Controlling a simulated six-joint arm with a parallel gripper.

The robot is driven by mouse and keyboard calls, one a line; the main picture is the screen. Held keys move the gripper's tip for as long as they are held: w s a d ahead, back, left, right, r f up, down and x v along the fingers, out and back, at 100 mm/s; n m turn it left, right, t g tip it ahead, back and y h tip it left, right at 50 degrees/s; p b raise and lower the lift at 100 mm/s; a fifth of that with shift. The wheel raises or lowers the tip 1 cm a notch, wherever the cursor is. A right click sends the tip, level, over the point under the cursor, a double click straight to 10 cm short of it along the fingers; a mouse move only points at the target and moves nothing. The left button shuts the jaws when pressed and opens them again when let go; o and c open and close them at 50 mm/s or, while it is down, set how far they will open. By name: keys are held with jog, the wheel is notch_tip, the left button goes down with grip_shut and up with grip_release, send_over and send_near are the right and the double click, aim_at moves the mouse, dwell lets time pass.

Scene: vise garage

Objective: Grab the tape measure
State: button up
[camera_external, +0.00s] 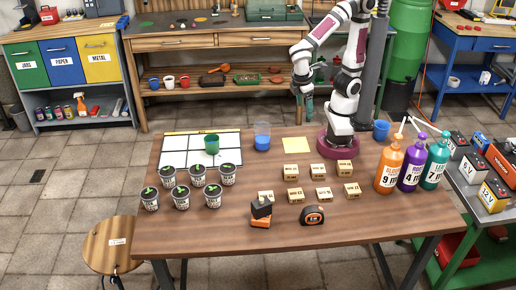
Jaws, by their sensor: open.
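The tape measure (312,215), black and orange, stands near the front middle of the wooden table (340,242). My gripper (306,116) hangs pointing down near the table's back edge, left of my arm's base. It is open, and nothing shows between its fingers. It is well behind and above the tape measure, not touching it. The fingertips are small in this view.
A black and orange tool (261,212) stands just left of the tape measure. Several small wooden blocks (321,194) lie behind it. Several labelled pots (182,197) are left, tall bottles (390,167) right. A blue-filled cup (262,135) stands near my gripper. The front table strip is clear.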

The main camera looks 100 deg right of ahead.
jog(key=w+a+f+n+t+h, duration=0.1)
jog(key=w+a+f+n+h, duration=0.15)
jog(key=a+n, duration=0.3)
jog(key=n+t+y, duration=0.5)
jog(key=n+t, duration=0.9)
jog(key=n, duration=1.3)
send_over(301, 218)
jog(key=s, duration=1.5)
jog(key=f, duration=1.3)
jog(key=shift+s+a, duration=0.15)
jog(key=shift+a, duration=0.05)
jog(key=x, duration=1)
jog(key=r+x, duration=0.1)
jog(key=x, duration=0.4)
jog(key=shift+w, duration=0.45)
grip_shut()
jog(key=shift+t, duration=0.3)
